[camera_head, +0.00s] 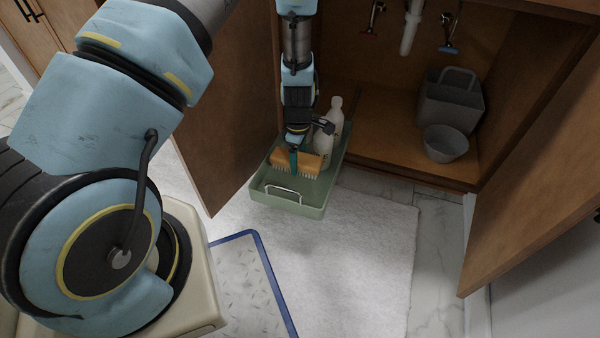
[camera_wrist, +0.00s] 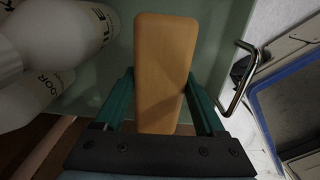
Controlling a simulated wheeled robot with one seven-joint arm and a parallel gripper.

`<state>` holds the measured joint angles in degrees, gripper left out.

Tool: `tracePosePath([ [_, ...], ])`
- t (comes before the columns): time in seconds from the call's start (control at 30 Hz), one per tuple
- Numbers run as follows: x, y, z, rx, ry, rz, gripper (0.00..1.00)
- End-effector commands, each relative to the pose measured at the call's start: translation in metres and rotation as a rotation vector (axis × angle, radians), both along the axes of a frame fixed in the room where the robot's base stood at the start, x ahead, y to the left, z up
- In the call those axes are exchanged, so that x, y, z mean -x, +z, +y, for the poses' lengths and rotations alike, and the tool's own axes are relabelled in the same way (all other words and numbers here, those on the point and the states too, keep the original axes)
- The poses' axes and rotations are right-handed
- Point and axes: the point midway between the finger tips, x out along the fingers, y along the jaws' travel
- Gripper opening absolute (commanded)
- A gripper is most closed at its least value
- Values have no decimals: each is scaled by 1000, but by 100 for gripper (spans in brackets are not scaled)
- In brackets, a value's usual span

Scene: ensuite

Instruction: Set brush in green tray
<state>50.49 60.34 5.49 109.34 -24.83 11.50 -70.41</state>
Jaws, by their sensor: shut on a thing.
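The brush (camera_head: 297,163) has an orange-tan wooden block and pale bristles that point down. My gripper (camera_head: 294,154) is shut on the brush from above. In the wrist view the brush block (camera_wrist: 165,65) sits between the two green fingers of my gripper (camera_wrist: 160,105). The green tray (camera_head: 290,204) sticks out of the open cabinet and has a metal handle at its front. The brush is over the inside of the tray, behind the handle. I cannot tell whether the bristles touch the tray floor. The tray (camera_wrist: 215,50) also shows behind the brush in the wrist view.
White bottles (camera_head: 328,130) stand in the tray behind the brush, close to my gripper; they show at left in the wrist view (camera_wrist: 60,40). A grey bin (camera_head: 450,105) and a grey bowl (camera_head: 444,144) stand in the cabinet. Open cabinet doors (camera_head: 215,110) (camera_head: 535,180) flank the tray.

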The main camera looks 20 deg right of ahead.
Motion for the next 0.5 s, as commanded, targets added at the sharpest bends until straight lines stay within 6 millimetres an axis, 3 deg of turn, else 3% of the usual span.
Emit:
tracePosePath([
  [0.03, 0, -15, 1, -1, 1, 1, 9],
  [0.1, -1, -25, 0, 0, 1, 0, 9],
  [0.5, -1, -67, 0, 1, 0, -1, 9],
])
